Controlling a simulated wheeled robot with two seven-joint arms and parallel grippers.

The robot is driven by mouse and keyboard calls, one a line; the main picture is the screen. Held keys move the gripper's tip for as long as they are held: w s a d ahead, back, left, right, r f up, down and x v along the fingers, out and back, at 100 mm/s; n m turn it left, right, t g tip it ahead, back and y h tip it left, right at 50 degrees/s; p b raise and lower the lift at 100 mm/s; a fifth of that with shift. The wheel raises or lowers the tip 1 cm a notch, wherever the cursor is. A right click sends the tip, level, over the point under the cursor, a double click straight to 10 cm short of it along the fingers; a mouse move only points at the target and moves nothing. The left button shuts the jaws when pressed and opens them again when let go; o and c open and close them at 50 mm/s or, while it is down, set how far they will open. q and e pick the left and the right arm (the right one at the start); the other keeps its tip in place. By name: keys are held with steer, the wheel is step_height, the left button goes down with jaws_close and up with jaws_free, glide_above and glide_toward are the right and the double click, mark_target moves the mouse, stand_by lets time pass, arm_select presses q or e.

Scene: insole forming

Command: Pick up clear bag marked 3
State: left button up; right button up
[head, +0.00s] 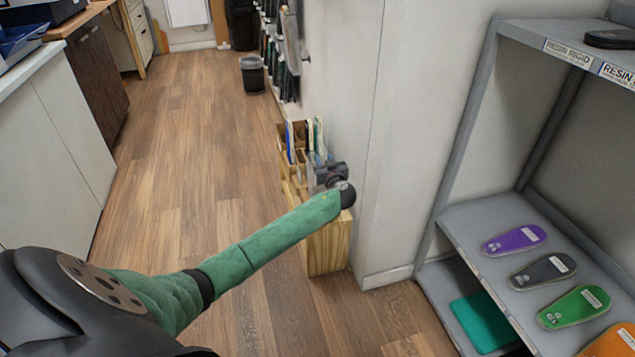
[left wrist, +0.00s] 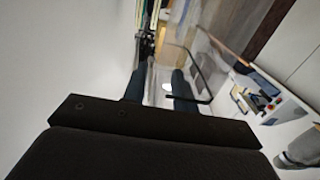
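My left gripper (head: 322,172) is at the end of the green-sleeved arm, beside and partly in front of a wooden rack (head: 330,247) on the floor against the wall. In the left wrist view its two dark fingers (left wrist: 160,82) stand apart, with a gap between them and nothing clearly held. Upright flat items (head: 291,142) in blue, green and white stand in the rack. I cannot make out a clear bag or a number 3 on any of them. My right gripper is in neither view.
A grey metal shelf (head: 468,216) with insoles stands at the right, a purple one (head: 514,239) among them. A wall corner (head: 395,150) separates it from the rack. A black bin (head: 252,74) stands further back. The wood floor (head: 190,130) at the left is clear.

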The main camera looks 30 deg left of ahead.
mark_target(324, 137)
arm_select(q)
jaws_close()
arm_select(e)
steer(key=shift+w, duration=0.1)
arm_select(q)
steer(key=shift+r, duration=0.2)
step_height(324, 137, up, 9)
steer(key=shift+f, duration=0.15)
steer(key=shift+r, duration=0.5)
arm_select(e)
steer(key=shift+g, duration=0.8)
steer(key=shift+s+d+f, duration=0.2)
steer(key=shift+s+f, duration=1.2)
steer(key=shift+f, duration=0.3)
